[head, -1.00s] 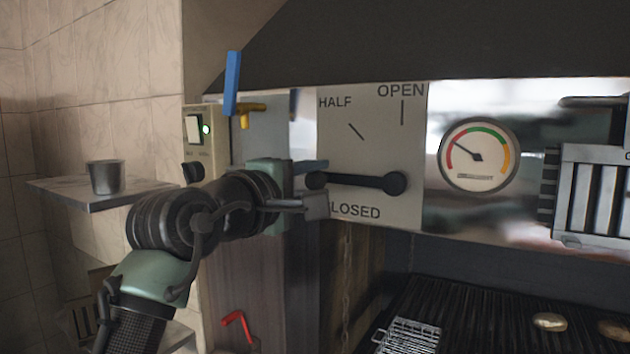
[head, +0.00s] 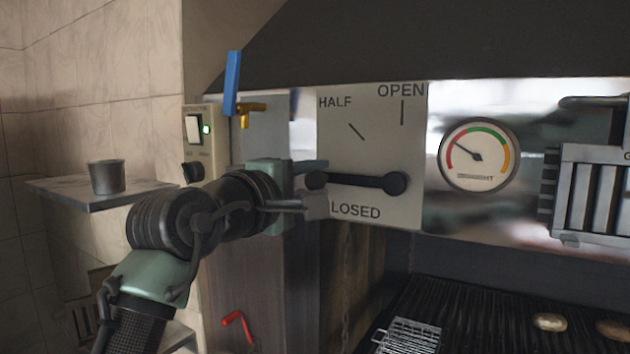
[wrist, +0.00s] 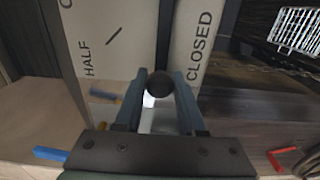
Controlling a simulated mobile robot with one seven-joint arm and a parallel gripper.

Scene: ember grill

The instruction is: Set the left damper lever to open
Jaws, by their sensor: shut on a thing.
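The damper lever (head: 355,180) is a black bar on a pale plate (head: 375,140) marked HALF, OPEN and CLOSED. It pivots at a round hub on its right and lies nearly level, pointing left, just above the CLOSED label. My gripper (head: 315,178) reaches in from the left and is shut on the knob at the lever's left end. In the wrist view the dark round knob (wrist: 159,84) sits between the two fingers of my gripper (wrist: 160,90). The first letter of CLOSED is hidden in the head view.
A draught gauge (head: 478,155) is right of the plate. A blue-handled valve (head: 232,85) and a switch box (head: 203,140) are to the left. A shelf (head: 70,190) holds a metal cup (head: 107,177).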

